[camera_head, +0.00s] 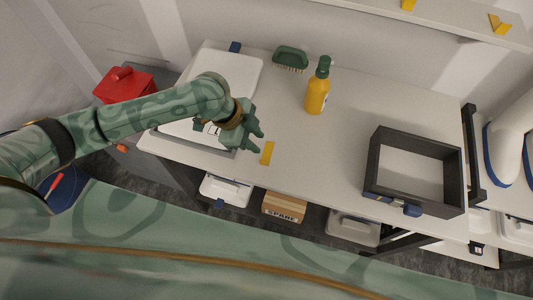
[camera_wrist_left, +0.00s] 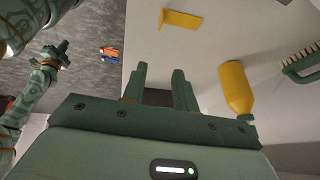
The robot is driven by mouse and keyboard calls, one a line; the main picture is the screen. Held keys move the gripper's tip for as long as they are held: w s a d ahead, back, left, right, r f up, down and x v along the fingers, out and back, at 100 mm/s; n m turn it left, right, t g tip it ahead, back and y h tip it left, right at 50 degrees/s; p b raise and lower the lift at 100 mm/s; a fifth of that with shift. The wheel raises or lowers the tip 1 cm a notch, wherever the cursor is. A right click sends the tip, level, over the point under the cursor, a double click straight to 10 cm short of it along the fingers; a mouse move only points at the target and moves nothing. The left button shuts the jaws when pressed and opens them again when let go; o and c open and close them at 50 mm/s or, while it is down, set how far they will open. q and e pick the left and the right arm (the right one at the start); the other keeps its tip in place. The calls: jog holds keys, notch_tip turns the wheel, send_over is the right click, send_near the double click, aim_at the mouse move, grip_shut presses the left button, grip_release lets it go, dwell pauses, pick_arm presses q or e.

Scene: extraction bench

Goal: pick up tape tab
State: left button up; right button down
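A yellow tape tab (camera_head: 267,153) lies on the white bench close to its front edge. It also shows in the left wrist view (camera_wrist_left: 184,20), beyond my fingertips. My left gripper (camera_head: 258,137) is just beyond and left of the tab in the head view, with nothing between its fingers. In the left wrist view its two fingers (camera_wrist_left: 159,76) stand apart, with a clear gap between them and the tab. My right gripper (camera_wrist_left: 52,54) seems to show small at the left of the left wrist view; its opening is too small to tell. It is out of the head view.
A yellow bottle (camera_head: 317,92) and a green brush (camera_head: 290,58) stand behind the tab. A dark open frame (camera_head: 413,201) sits at the right. A white lidded case (camera_head: 238,70) lies under my left arm. Bench between bottle and frame is clear.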

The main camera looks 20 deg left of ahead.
pick_arm(q)
jog(key=a+r+g, duration=0.1)
jog(key=a+r, duration=0.1)
jog(key=a, duration=0.2)
jog(key=b, duration=0.2)
send_near(267, 151)
jog(key=shift+g, duration=0.3)
jog(key=s, duration=0.1)
jog(key=s+d, duration=0.1)
jog(key=s, duration=0.1)
jog(key=s+d+f, duration=0.1)
jog(key=shift+s, duration=0.4)
jog(key=shift+y, duration=0.3)
jog(key=x, duration=0.1)
jog(key=b+x, duration=0.1)
jog(key=x, duration=0.3)
jog(key=shift+w+d, duration=0.1)
jog(key=shift+w, duration=0.25)
grip_shut()
